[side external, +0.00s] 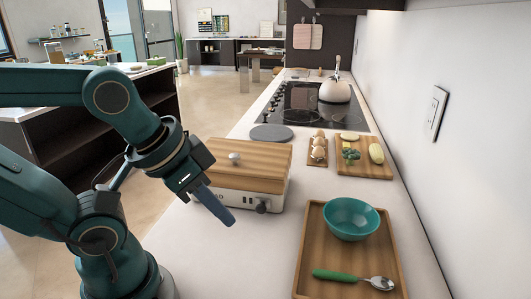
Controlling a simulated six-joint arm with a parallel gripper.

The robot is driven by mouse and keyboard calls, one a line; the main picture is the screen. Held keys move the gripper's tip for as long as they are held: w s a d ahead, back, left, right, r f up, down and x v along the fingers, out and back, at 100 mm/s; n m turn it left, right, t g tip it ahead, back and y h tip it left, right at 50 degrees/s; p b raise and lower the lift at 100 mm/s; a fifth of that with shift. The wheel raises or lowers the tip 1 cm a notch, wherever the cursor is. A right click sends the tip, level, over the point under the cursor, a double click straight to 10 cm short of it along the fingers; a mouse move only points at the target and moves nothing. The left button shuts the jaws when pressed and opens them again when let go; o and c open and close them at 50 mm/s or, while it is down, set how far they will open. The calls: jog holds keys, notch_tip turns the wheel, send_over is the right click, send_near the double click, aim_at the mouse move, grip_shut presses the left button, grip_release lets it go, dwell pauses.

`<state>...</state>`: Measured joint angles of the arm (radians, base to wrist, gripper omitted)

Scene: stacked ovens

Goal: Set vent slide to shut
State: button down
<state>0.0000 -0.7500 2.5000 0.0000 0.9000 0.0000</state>
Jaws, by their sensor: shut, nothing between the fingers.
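A white appliance (284,203) with a slatted wooden lid (250,157) and a pale round lid knob (234,158) stands on the counter at the middle. Its front face has small dark slots (248,199), partly lettering to their left, and a dark knob-like part (262,207) near the right corner. I cannot tell which of these is the vent slide or how it is set. My gripper (226,219) is shut and empty, pointing down and right in front of the appliance's face, left of the dark part. It covers part of the front. I cannot tell whether it touches.
A wooden tray (388,242) with a teal bowl (351,218) and a green-handled spoon (352,279) lies to the right. Egg holder (317,151), vegetable board (364,170) and grey round mat (271,133) sit behind. A white wall bounds the right.

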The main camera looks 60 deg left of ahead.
jog(key=c, duration=0.7)
grip_release()
jog(key=shift+o, duration=0.3)
jog(key=w+a+r+n+y, duration=0.1)
jog(key=w+a+n, duration=0.1)
jog(key=w+n, duration=0.2)
jog(key=shift+w+a+r+t, duration=0.3)
jog(key=shift+w+a+t, duration=0.1)
jog(key=shift+w, duration=0.2)
jog(key=n+g+y, duration=0.2)
jog(key=n+g, duration=0.1)
jog(key=n, duration=0.2)
send_over(260, 206)
jog(key=s+d, duration=0.2)
notch_tip(260, 206, down, 10)
jog(key=shift+x, duration=2.6)
jog(key=shift+w+a, duration=0.1)
grip_shut()
